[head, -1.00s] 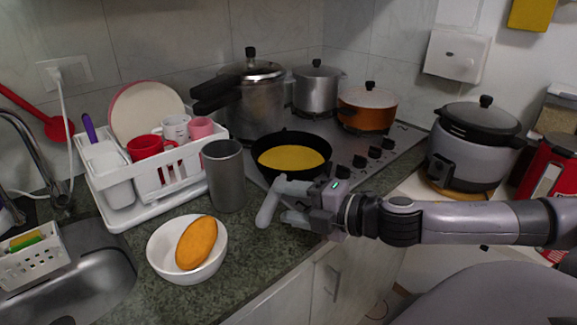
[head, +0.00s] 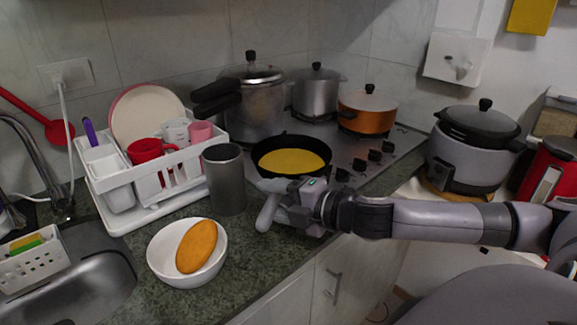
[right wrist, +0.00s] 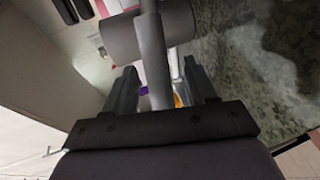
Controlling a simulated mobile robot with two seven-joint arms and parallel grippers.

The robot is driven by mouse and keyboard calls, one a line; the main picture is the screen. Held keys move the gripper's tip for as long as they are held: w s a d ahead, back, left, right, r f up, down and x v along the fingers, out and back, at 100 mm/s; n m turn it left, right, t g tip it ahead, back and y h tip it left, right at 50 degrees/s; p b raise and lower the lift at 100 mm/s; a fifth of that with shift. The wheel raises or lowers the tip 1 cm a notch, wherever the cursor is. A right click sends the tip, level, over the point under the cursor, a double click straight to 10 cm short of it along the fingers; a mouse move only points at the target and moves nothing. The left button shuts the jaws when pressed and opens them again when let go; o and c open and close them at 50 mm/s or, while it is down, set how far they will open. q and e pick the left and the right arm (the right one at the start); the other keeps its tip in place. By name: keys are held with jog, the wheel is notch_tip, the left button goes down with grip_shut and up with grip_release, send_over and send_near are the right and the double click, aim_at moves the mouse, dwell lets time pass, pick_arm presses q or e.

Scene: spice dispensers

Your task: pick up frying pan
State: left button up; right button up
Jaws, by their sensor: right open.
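The black frying pan (head: 290,143) sits at the front of the cooktop with a flat yellow round (head: 291,162) in it. A light grey bar (head: 268,211), which looks like its handle, slants toward the counter's front edge. My right gripper (head: 280,201) is at this bar, just in front of the pan, and partly hides it. In the right wrist view, a grey bar (right wrist: 154,62) runs between the two open fingers. I cannot tell whether either finger touches it. My left gripper is not in view.
A tall grey cylinder (head: 225,180) stands just left of the pan. A white bowl (head: 165,262) with an orange oval item (head: 197,246) is at the front left. A white dish rack (head: 130,210), a pressure cooker (head: 262,108) and an orange pot (head: 368,118) stand behind.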

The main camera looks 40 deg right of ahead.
jog(key=shift+w+a, duration=0.1)
grip_shut()
jog(key=shift+r, duration=0.1)
jog(key=shift+r, duration=0.25)
